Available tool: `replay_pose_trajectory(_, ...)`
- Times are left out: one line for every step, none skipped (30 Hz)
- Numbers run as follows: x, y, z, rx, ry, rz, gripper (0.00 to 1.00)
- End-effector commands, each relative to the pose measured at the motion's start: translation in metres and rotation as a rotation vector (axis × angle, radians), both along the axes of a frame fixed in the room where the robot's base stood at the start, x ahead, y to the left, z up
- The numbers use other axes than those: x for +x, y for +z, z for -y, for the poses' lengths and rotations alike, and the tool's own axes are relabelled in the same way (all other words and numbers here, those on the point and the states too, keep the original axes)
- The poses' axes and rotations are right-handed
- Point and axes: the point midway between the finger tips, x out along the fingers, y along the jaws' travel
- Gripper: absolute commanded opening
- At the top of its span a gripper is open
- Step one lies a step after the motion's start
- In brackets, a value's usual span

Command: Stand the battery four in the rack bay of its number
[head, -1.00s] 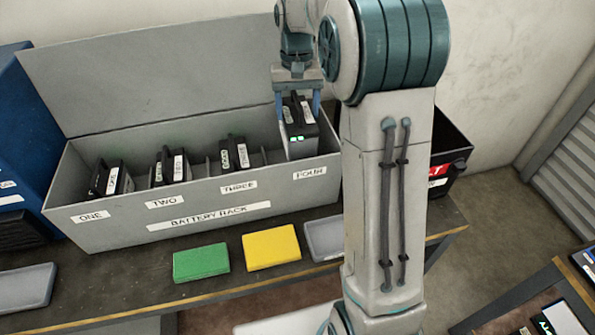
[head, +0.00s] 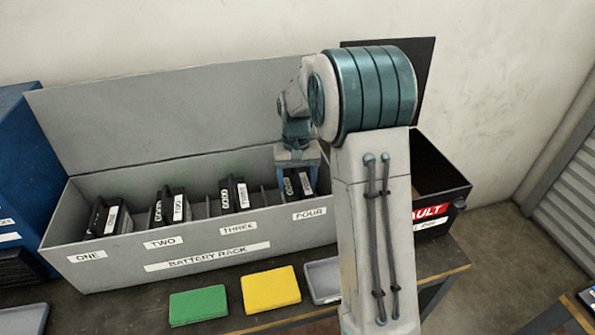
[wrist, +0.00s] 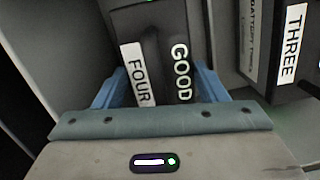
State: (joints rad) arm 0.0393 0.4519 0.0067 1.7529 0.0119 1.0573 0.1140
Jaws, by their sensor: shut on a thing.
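The battery four (head: 290,184) is black with white labels; in the wrist view (wrist: 155,60) they read FOUR and GOOD. It is down inside the bay marked FOUR at the right end of the grey battery rack (head: 210,258). My gripper (head: 297,165) is above that bay with its blue fingers (wrist: 210,82) shut on the battery's two sides. The battery's lower part is hidden by the rack's front wall, so I cannot tell whether it touches the bay floor.
Batteries one (head: 106,217), two (head: 170,207) and three (head: 233,195) stand in their bays. A black bin with a red label (head: 440,188) is right of the rack. Green (head: 198,304) and yellow (head: 270,288) pads and a grey tray (head: 322,280) lie in front.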

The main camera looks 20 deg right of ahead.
Motion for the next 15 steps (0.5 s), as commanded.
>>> replay_pose_trajectory(0.0014,0.0026,0.0000,0.000,0.000,0.007,0.00)
replay_pose_trajectory(0.0016,0.0027,0.0000,0.000,0.000,0.007,0.00)
replay_pose_trajectory(0.0016,0.0029,0.0000,0.000,0.000,0.007,0.00)
replay_pose_trajectory(0.0016,0.0029,0.0000,0.000,0.000,0.007,0.00)
replay_pose_trajectory(0.0016,0.0029,0.0000,0.000,0.000,0.007,0.00)
replay_pose_trajectory(0.0016,0.0029,0.0000,0.000,0.000,0.007,0.00)
replay_pose_trajectory(0.0016,0.0027,0.0000,0.000,0.000,0.007,0.00)
replay_pose_trajectory(0.0016,0.0022,0.0000,0.000,0.000,0.007,0.00)
replay_pose_trajectory(0.0016,0.0012,0.0000,0.000,0.000,0.007,0.00)
replay_pose_trajectory(0.0016,0.0004,0.0000,0.000,0.000,0.007,0.00)
replay_pose_trajectory(0.0004,-0.0016,0.0001,0.000,0.000,0.002,0.74)
replay_pose_trajectory(0.0004,-0.0015,0.0001,0.000,0.000,0.002,0.85)
replay_pose_trajectory(0.0004,-0.0014,0.0001,0.000,0.000,0.002,0.88)
replay_pose_trajectory(0.0004,-0.0014,0.0001,0.000,0.000,0.002,0.88)
replay_pose_trajectory(0.0003,-0.0014,0.0001,0.000,0.000,0.002,0.88)
